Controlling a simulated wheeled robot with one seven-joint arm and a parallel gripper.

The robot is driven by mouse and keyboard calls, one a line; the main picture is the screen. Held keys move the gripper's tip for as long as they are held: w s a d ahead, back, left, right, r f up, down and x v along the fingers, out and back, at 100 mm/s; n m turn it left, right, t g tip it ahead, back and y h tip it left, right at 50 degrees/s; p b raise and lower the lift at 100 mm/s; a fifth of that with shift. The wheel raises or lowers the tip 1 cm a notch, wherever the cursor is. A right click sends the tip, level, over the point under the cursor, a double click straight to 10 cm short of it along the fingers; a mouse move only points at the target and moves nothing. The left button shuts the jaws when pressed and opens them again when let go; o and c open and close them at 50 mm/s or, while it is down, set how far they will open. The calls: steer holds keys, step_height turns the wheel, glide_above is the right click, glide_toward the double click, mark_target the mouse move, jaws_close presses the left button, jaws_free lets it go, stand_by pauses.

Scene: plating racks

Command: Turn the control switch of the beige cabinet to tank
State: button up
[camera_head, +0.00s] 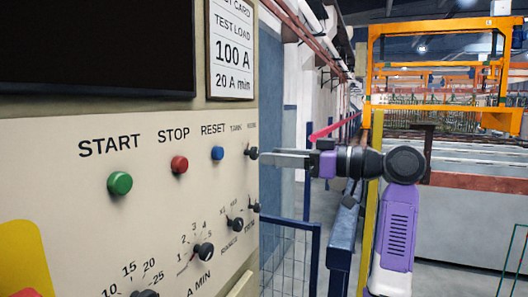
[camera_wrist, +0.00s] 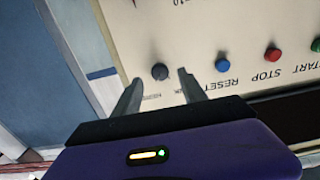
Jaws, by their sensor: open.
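The control switch is a small black knob (camera_head: 252,153) on the beige cabinet (camera_head: 60,200), right of the blue RESET button. Above it are small labels; the left one reads TANK and the right one is too small to read surely. In the wrist view the knob (camera_wrist: 160,72) shows upside down between the fingertips. My gripper (camera_head: 264,157) is open, reaching in from the right with its fingers close to the panel. In the wrist view my gripper (camera_wrist: 159,78) has one finger on each side of the knob, apart from it. The knob's pointing direction is not clear.
Green START (camera_head: 120,183), red STOP (camera_head: 179,164) and blue RESET (camera_head: 217,153) buttons sit left of the switch. Several black dials, including the RANGE dial (camera_head: 237,224), sit below. A dark screen (camera_head: 95,45) is above. Blue railing (camera_head: 315,250) stands right of the cabinet.

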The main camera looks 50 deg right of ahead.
mark_target(257, 155)
steer(key=shift+p+x, duration=0.4)
steer(key=shift+x, duration=1.45)
jaws_close()
